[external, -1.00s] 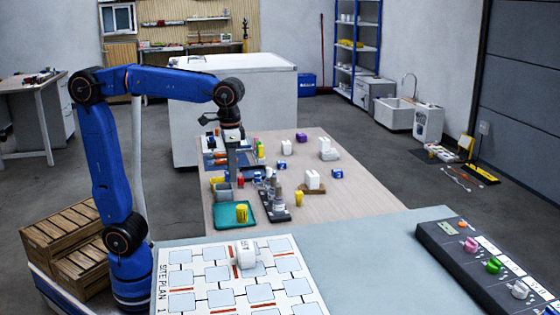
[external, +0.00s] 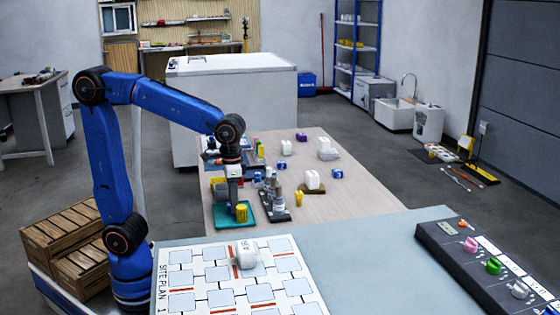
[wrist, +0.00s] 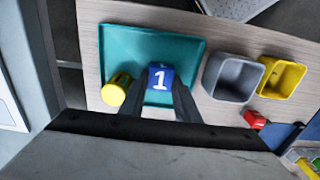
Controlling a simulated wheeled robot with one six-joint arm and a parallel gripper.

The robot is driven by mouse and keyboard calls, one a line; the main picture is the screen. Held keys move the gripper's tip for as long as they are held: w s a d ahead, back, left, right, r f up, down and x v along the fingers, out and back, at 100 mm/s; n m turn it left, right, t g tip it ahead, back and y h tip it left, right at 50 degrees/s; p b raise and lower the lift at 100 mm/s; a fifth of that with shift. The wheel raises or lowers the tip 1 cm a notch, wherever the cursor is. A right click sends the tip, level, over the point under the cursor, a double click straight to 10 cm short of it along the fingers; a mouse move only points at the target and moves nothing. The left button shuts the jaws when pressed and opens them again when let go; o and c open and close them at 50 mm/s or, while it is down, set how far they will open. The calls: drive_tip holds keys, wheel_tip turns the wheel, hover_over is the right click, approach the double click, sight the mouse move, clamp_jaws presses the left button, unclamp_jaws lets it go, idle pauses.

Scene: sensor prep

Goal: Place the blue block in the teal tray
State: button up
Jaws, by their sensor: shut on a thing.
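The blue block (wrist: 160,77), with a white 1 on its face, is between the fingers of my gripper (wrist: 162,95) in the wrist view. My gripper is shut on it. The teal tray (wrist: 120,42) lies behind the block in that view, so the block is over or in the tray; I cannot tell whether it touches the floor. In the external view my gripper (external: 233,207) is at the teal tray (external: 247,223), and the block is hard to make out there. A yellow cylinder (wrist: 116,90) stands in the tray, left of the block; it also shows in the external view (external: 241,214).
A grey bin (wrist: 233,76) and a yellow bin (wrist: 281,76) stand right of the tray in the wrist view, with a red object (wrist: 254,119) near them. Bottles on a dark tray (external: 279,213) stand close to the teal tray's right side.

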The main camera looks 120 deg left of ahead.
drive_tip(key=shift+f, duration=0.15)
drive_tip(key=o, duration=0.7)
drive_tip(key=shift+o, duration=0.2)
wheel_tip(320, 180, up, 12)
drive_tip(key=s+d+f+m+t, duration=0.2)
drive_tip(key=s+d+f+m, duration=0.2)
drive_tip(key=s+d+f, duration=0.3)
drive_tip(key=s+d+f+m+t, duration=0.2)
drive_tip(key=s+d+f+m, duration=0.3)
drive_tip(key=s+d, duration=0.5)
wheel_tip(320, 180, down, 2)
drive_tip(key=shift+s+f+t, duration=0.1)
drive_tip(key=shift+s+t, duration=0.3)
drive_tip(key=shift+s, duration=0.75)
